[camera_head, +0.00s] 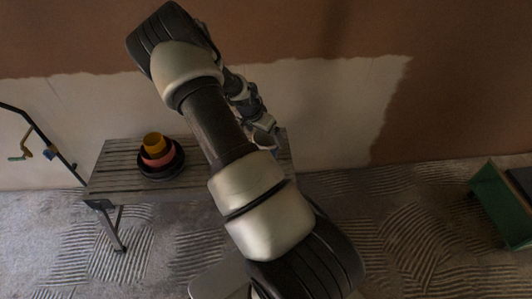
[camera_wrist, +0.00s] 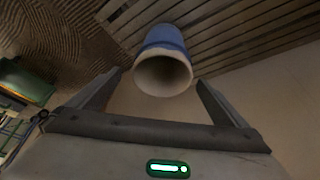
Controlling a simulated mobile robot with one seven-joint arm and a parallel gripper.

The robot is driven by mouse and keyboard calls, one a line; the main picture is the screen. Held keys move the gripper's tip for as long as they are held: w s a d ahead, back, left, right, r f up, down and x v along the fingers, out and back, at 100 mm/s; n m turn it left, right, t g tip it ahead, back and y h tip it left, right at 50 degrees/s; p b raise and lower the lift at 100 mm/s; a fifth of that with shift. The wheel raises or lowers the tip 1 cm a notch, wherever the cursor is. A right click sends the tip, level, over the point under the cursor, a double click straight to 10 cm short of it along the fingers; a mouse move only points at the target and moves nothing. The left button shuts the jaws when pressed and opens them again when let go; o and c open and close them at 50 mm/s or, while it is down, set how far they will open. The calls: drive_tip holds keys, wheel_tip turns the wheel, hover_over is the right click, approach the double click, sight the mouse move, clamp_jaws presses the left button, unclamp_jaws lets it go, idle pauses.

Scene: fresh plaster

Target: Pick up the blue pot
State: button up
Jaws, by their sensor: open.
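In the wrist view, the blue pot (camera_wrist: 165,38) has a blue outer wall and a pale rim and inside, with its opening turned toward the camera. It stands on the slatted bench (camera_wrist: 222,30). My gripper (camera_wrist: 158,85) is open, with one finger on each side of the pot's rim in the picture. I cannot tell how far the fingertips are from the pot, and nothing is held. In the head view my arm covers the middle of the bench (camera_head: 110,160), and the pot is not clearly visible there.
A stack of bowls with a black bowl (camera_head: 161,172), a pink one (camera_head: 158,160) and a yellow cup (camera_head: 154,141) sits on the bench's left part. A black stand (camera_head: 52,150) leans left of the bench. A green box (camera_head: 497,205) stands at far right. A half-plastered wall (camera_head: 340,110) lies behind.

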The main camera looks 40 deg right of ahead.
sight(266, 140)
drive_tip(key=b+x, duration=0.1)
drive_tip(key=x, duration=0.4)
drive_tip(key=shift+w+f+b, duration=0.2)
drive_tip(key=shift+f+b, duration=0.15)
drive_tip(key=shift+f, duration=0.05)
drive_tip(key=c, duration=1.5)
drive_tip(key=shift+r, duration=0.15)
wheel_tip(266, 140, up, 10)
drive_tip(key=shift+f+p, duration=0.1)
drive_tip(key=shift+p, duration=1.15)
drive_tip(key=shift+a, duration=0.1)
